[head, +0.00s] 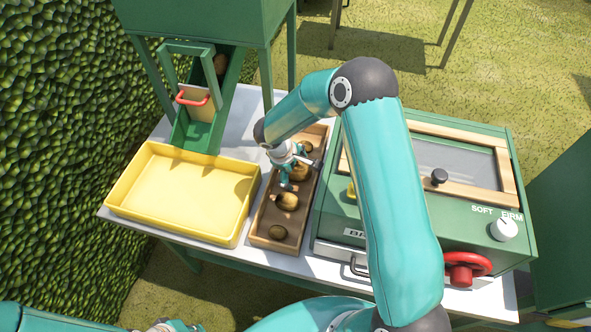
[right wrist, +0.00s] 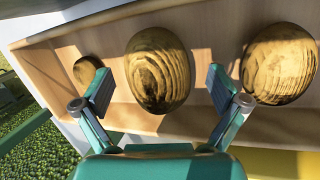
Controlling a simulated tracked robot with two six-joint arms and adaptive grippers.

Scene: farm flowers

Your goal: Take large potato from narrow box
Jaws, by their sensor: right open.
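The narrow wooden box (head: 262,214) stands on the table with several brown potatoes in a row. My right gripper (head: 297,172) is over the box, fingers open and empty. In the right wrist view a large potato (right wrist: 158,70) lies just ahead of the gap between the open fingertips (right wrist: 161,88); it partly shows under the gripper in the head view (head: 300,174). Another big potato (right wrist: 279,63) lies to its right and a small one (right wrist: 87,72) to its left. Part of my left gripper (head: 172,326) shows at the bottom edge; its fingers are not clear.
An empty yellow tray (head: 150,215) stands left of the box. A green chute (head: 190,132) with a red-handled gate is at the back left.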

